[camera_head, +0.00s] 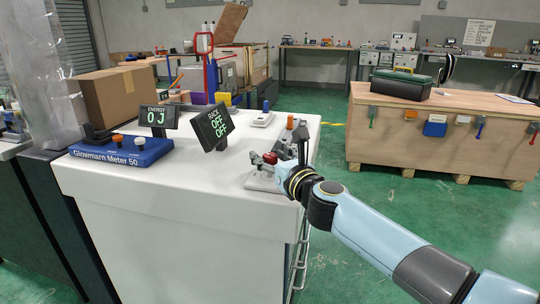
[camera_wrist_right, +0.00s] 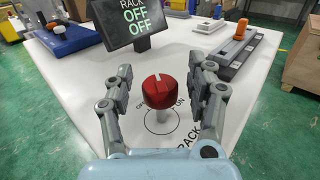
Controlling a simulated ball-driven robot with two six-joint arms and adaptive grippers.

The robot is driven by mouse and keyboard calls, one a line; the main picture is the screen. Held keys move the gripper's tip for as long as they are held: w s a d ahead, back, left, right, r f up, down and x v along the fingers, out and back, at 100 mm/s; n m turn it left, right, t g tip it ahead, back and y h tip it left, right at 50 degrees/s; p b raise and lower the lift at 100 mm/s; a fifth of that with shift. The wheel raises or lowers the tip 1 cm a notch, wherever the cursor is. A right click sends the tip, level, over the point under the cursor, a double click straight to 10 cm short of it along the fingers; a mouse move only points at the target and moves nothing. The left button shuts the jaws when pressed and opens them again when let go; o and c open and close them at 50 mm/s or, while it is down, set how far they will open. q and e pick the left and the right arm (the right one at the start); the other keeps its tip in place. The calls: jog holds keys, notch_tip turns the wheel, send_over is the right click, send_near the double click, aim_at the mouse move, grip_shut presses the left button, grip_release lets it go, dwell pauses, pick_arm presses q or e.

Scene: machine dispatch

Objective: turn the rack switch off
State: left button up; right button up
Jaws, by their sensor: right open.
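The rack display (camera_head: 214,126) reads RACK, OFF, OFF. My right gripper (camera_wrist_right: 166,74) is open, its fingers on either side of the knob with gaps visible. In the head view the right gripper (camera_head: 277,172) is partly hidden by its wrist. My left gripper is not in view.
The energy display (camera_head: 157,116) reads 0 J beside a blue Glowmarn Meter 50 (camera_head: 120,151). A grey device with an orange cap (camera_wrist_right: 227,50) lies right of the knob. The front of the white bench top (camera_head: 190,180) is clear. A wooden crate (camera_head: 430,135) stands at right.

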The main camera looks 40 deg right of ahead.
grip_shut()
dwell(0.4)
jog(key=shift+f+n+y+b, duration=0.1)
jog(key=shift+n+y+b, duration=0.2)
jog(key=shift+n+y, duration=0.6)
jog(key=shift+y, duration=0.4)
jog(key=shift+f+n+y+b, duration=0.1)
jog(key=shift+n+y+b, duration=0.6)
jog(key=shift+y, duration=0.4)
jog(key=shift+n+y+b, duration=0.8)
jog(key=shift+y+b, duration=0.5)
jog(key=shift+y, duration=0.1)
jog(key=shift+n+g+y+b, duration=0.8)
jog(key=shift+n+y+b, duration=0.2)
jog(key=shift+y+b, duration=0.45)
